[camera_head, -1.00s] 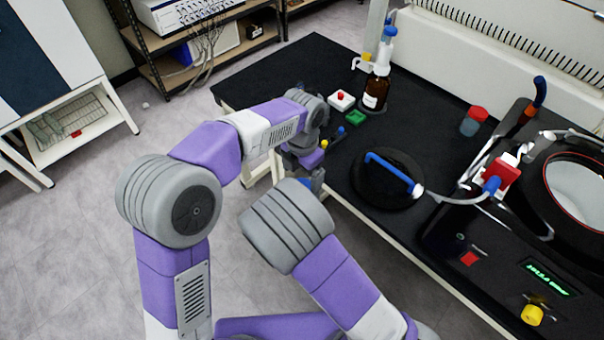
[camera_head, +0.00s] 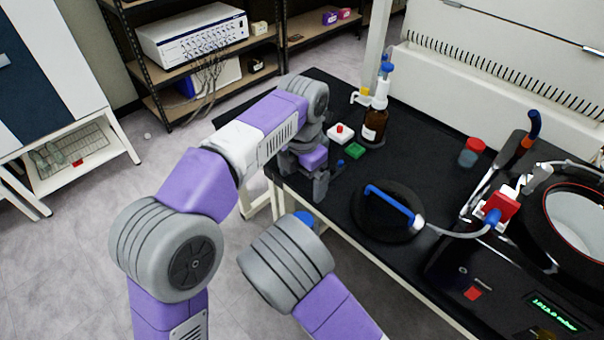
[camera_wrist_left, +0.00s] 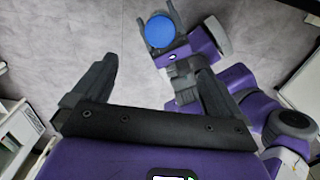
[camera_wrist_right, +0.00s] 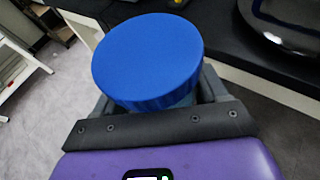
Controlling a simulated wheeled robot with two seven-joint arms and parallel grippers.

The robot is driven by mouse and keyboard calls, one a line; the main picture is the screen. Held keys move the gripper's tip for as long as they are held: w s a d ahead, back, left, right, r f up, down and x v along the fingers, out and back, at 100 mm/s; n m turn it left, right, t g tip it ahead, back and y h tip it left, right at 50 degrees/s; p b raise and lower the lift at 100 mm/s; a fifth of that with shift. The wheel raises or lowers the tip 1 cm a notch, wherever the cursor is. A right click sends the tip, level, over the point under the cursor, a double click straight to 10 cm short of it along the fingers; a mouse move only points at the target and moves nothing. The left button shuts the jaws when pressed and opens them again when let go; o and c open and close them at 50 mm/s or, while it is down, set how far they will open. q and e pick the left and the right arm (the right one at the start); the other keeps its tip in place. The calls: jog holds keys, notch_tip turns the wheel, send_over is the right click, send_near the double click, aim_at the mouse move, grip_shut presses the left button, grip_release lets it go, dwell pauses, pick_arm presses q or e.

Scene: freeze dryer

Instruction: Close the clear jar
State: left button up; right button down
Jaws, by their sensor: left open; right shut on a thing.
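A jar with a broad blue lid (camera_wrist_right: 148,55) is held in my right gripper (camera_wrist_right: 168,108). A sliver of its pale, see-through body (camera_wrist_right: 185,101) shows under the lid, between the fingers. The lid sits on top and looks level; whether it is tight I cannot tell. In the head view only a bit of the blue lid (camera_head: 304,218) shows behind my right arm. My left gripper (camera_head: 308,180) is open and empty, by the table's edge, above and apart from the lid. The left wrist view shows the lid (camera_wrist_left: 160,31) beyond the open left fingers.
The black table (camera_head: 300,95) carries a brown bottle (camera_head: 374,125), a red-topped jar (camera_head: 471,153), a black round lid with a blue handle (camera_head: 388,215) and the freeze dryer (camera_head: 500,265). Open floor (camera_head: 60,250) lies left of the table.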

pick_arm(q)
jog(key=shift+r, duration=0.5)
jog(key=shift+f, duration=0.1)
